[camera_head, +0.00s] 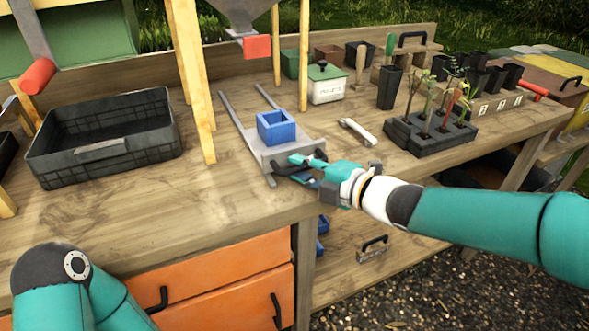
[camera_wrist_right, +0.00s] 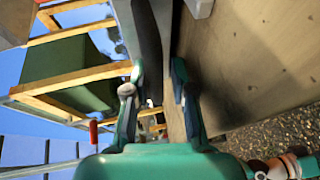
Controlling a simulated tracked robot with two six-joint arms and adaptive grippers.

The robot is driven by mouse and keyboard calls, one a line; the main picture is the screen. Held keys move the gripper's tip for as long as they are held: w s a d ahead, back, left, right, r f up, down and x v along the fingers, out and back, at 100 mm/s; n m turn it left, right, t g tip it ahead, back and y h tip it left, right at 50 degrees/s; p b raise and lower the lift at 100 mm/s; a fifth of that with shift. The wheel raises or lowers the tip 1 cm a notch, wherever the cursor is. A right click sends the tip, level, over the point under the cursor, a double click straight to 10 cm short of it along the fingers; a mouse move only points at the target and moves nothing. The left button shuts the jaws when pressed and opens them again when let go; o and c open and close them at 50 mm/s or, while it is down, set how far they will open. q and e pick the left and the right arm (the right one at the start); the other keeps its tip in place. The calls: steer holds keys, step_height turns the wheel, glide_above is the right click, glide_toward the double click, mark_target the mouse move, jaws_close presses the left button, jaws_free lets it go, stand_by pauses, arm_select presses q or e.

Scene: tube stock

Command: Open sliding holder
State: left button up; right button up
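The sliding holder is a grey plate (camera_head: 262,151) on two metal rails (camera_head: 233,110), carrying a blue square pot (camera_head: 276,128). A dark handle (camera_head: 284,168) is on its front edge, near the table's front. My right gripper (camera_head: 299,166) is at this handle, its fingers partly hiding it. In the right wrist view my gripper's fingers (camera_wrist_right: 157,82) stand apart, with a dark bar (camera_wrist_right: 147,40), apparently the handle, reaching between them; I cannot tell if they touch it. My left arm shows at lower left, but its gripper is out of view.
A black crate (camera_head: 108,146) stands left, beside wooden posts (camera_head: 194,80). A wrench-like tool (camera_head: 357,131) and a black tray with seedlings (camera_head: 431,137) lie to the right. Orange drawers (camera_head: 215,270) are below the tabletop.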

steer(key=shift+r, duration=0.1)
steer(key=shift+d, duration=0.1)
steer(key=shift+s+d+r, duration=0.1)
steer(key=shift+s+d, duration=0.1)
steer(key=v, duration=1.1)
steer(key=shift+s, duration=0.15)
